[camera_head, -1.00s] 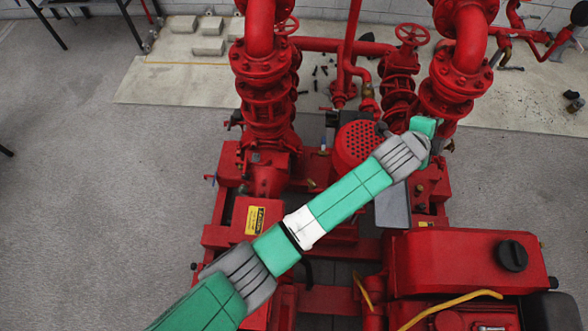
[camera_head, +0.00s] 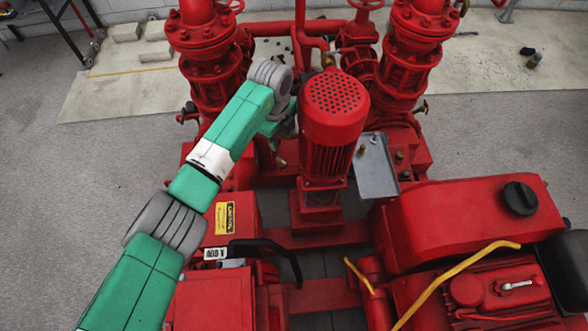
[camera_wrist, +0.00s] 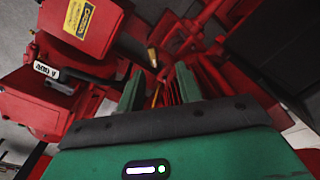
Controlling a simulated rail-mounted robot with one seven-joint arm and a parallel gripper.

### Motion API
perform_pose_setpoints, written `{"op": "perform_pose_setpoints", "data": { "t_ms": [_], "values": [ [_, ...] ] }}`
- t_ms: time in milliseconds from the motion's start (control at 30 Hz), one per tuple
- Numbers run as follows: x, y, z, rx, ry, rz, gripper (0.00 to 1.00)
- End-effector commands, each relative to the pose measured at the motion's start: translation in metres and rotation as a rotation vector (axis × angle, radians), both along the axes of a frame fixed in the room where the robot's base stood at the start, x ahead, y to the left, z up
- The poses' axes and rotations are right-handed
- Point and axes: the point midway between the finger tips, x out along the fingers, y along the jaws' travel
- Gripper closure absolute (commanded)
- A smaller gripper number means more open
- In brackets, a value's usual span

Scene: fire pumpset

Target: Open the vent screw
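My gripper (camera_wrist: 159,82) shows two green fingers apart in the wrist view, with nothing clearly held between them. A small brass fitting (camera_wrist: 152,57) lies just beyond the fingertips and appears apart from them. In the head view, a small brass fitting (camera_head: 281,161) shows left of the red pump motor, near the end of my arm. I cannot tell for sure which brass part is the vent screw. In the head view my wrist is left of the motor (camera_head: 333,110), and my fingers are hidden or too small to make out.
Thick red vertical pipes (camera_head: 205,65) stand behind on the left, with matching pipes (camera_head: 415,50) on the right. A grey plate (camera_head: 376,172) is right of the motor. A red control box (camera_head: 232,215) with a yellow label and the red engine (camera_head: 470,230) are nearer.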

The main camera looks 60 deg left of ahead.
Motion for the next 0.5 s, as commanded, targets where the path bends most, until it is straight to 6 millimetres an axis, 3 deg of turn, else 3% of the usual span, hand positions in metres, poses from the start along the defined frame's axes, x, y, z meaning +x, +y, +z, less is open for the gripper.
{"op": "perform_pose_setpoints", "data": {
  "t_ms": [33, 267, 500],
  "values": [
    [-0.006, -0.001, -0.008, -0.006, 0.025, -0.011, 0.65],
    [-0.013, -0.003, -0.011, -0.011, 0.053, -0.024, 0.65],
    [-0.013, -0.003, -0.058, -0.011, 0.053, -0.023, 0.65]
  ]
}}
